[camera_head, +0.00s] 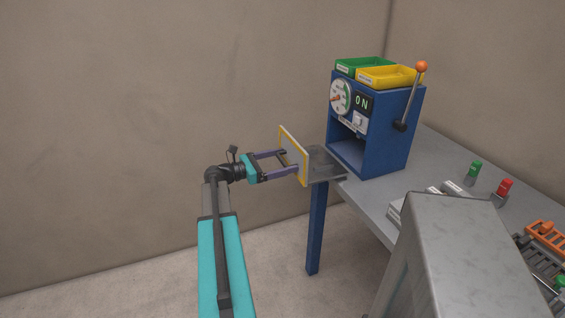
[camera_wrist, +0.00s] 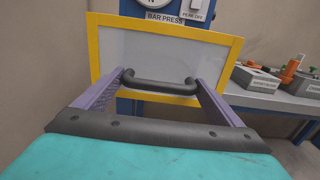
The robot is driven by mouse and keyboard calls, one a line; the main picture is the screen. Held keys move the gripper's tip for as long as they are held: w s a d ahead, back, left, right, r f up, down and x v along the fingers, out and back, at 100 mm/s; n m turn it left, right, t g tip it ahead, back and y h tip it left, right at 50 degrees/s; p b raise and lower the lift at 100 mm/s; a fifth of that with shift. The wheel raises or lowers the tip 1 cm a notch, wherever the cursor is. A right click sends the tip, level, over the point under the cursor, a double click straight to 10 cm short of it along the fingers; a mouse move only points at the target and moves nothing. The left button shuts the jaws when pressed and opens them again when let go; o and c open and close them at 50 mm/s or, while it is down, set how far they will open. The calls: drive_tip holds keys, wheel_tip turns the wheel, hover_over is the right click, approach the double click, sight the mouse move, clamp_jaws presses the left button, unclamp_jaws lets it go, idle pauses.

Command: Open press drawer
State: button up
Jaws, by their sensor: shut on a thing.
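The blue press (camera_head: 385,130) stands on the grey table, with a dial, an "ON" display and a lever with an orange knob. Its drawer is pulled out to the left, showing a grey tray (camera_head: 322,163) behind a yellow-framed front panel (camera_head: 294,155). In the wrist view the drawer's panel (camera_wrist: 165,55) fills the upper middle, with a dark bar handle (camera_wrist: 158,84) across it. My gripper (camera_head: 284,163) reaches the panel from the left. In the wrist view my gripper (camera_wrist: 159,82) has its purple fingers at both ends of the handle, shut on it.
A green tray (camera_head: 358,65) and a yellow tray (camera_head: 388,76) sit on top of the press. The table (camera_head: 440,165) also holds a green button (camera_head: 475,167), a red button (camera_head: 504,187) and an orange rack (camera_head: 546,236). A blue table leg (camera_head: 317,228) stands below the drawer. The floor at left is clear.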

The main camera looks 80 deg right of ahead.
drive_tip(key=o, duration=1.2)
drive_tip(key=shift+s+a+f, duration=0.1)
drive_tip(key=shift+s, duration=0.15)
drive_tip(key=shift+c, duration=0.2)
drive_tip(key=shift+o, duration=0.2)
drive_tip(key=shift+w, duration=0.15)
drive_tip(key=b+v, duration=0.1)
drive_tip(key=v, duration=1.2)
drive_tip(key=shift+w+b, duration=0.25)
drive_tip(key=shift+b, duration=0.05)
drive_tip(key=shift+a, duration=0.1)
